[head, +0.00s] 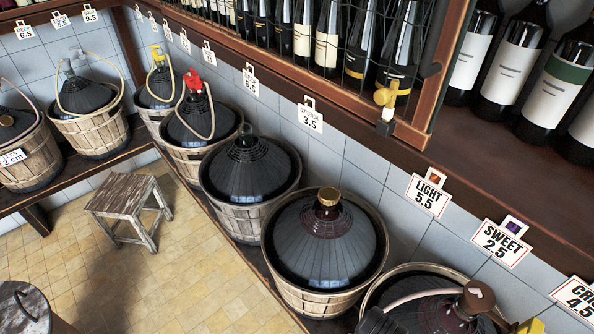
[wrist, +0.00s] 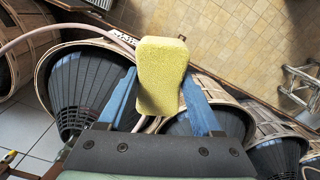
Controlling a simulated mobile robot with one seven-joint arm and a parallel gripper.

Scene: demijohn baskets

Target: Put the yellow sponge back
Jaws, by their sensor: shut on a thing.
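The yellow sponge (wrist: 162,72) is in the middle of the wrist view, between the two blue fingers of my gripper (wrist: 160,82). My gripper is shut on it, one finger on each side, and the sponge sticks out past the fingertips. It is held above demijohns in baskets. In the head view my gripper is not clearly seen.
Demijohns in wooden baskets (head: 323,301) stand in a row on a low shelf along the tiled wall. A wooden stool (head: 122,193) stands on the tiled floor. Open floor (head: 190,270) lies left.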

